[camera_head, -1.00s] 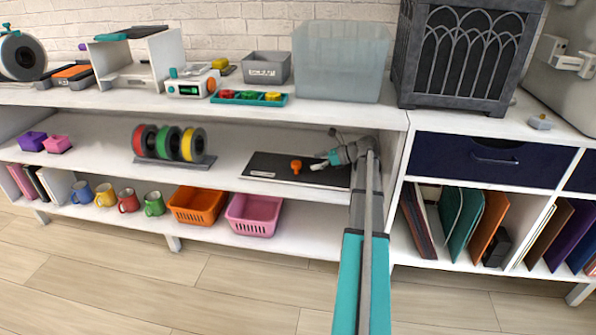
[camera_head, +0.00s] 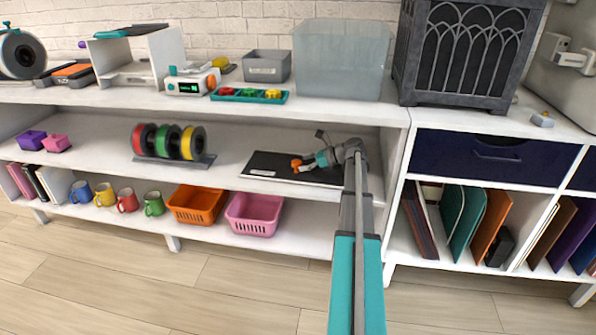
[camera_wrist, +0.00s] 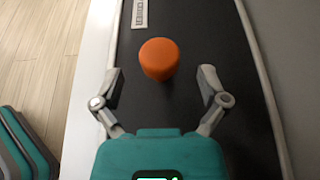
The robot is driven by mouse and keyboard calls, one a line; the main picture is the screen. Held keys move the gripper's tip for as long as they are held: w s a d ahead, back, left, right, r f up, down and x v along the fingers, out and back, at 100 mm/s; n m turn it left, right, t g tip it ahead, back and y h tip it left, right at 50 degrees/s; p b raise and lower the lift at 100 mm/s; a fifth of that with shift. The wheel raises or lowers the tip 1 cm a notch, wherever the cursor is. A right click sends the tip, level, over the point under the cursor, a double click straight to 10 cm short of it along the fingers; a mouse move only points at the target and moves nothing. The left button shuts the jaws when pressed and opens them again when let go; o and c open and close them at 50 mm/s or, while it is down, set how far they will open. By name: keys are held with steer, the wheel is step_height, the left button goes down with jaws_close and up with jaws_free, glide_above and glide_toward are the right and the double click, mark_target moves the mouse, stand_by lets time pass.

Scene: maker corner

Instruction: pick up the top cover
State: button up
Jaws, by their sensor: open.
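An orange rounded piece (camera_head: 296,164), the likely top cover, stands on the black mat (camera_head: 262,171) on the middle shelf. In the wrist view the orange piece (camera_wrist: 158,58) is centred just ahead of my fingertips, with no finger touching it. My gripper (camera_head: 306,163) is close to its right side in the head view, partly overlapping it. In the wrist view my gripper (camera_wrist: 161,72) is open and empty, one finger on each side of the piece's line.
The upper shelf board (camera_head: 345,110) lies above my arm's end. A divider wall (camera_head: 396,150) is right of the mat. Filament spools (camera_head: 170,142) stand well to the left. Orange (camera_head: 196,220) and pink (camera_head: 254,228) baskets sit below.

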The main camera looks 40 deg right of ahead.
steer(key=shift+b+x, duration=0.4)
steer(key=shift+x, duration=1.05)
jaws_close()
